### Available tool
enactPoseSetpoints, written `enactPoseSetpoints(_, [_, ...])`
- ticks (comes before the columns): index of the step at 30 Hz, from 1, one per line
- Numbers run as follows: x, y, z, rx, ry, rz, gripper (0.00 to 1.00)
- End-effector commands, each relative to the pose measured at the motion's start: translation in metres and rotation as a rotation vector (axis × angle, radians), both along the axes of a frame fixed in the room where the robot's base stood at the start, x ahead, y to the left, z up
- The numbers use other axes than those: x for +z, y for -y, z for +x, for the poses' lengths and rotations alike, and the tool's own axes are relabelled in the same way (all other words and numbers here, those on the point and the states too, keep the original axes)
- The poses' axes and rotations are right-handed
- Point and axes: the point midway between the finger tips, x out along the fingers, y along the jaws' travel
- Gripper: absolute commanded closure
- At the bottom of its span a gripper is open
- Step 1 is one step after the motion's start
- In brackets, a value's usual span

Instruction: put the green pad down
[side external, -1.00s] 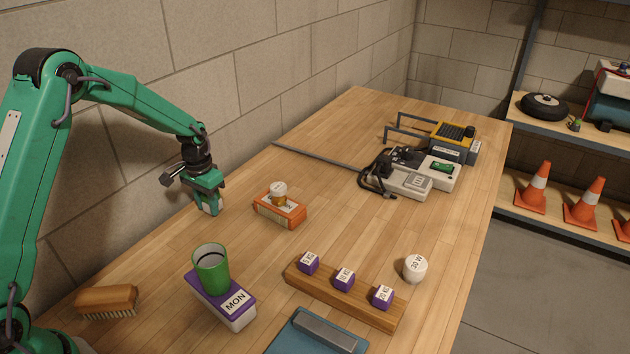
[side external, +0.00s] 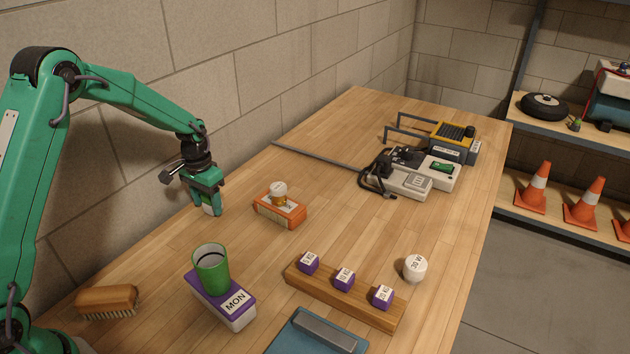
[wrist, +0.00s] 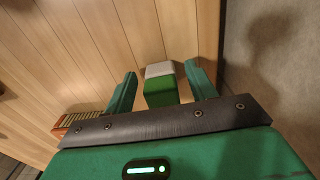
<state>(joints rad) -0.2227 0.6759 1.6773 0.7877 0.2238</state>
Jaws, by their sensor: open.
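The green pad (wrist: 161,91) shows in the wrist view as a small green block with a pale end. It lies between the two fingers of my gripper (wrist: 158,88), with a gap visible on at least one side. My gripper is open. In the side external view my gripper (side external: 208,207) is low over the table near the wall. The pale part of the pad (side external: 208,210) shows between its fingers, and the rest is hidden. The pad appears to be at the table surface, though its contact is hard to see.
A brush (side external: 107,300) lies front left. The wall is close behind my gripper.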

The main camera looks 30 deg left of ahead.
Motion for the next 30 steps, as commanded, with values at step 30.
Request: enactPoseSetpoints(30, [0.115, 0.000, 0.000, 0.000, -0.001, 0.000, 0.44])
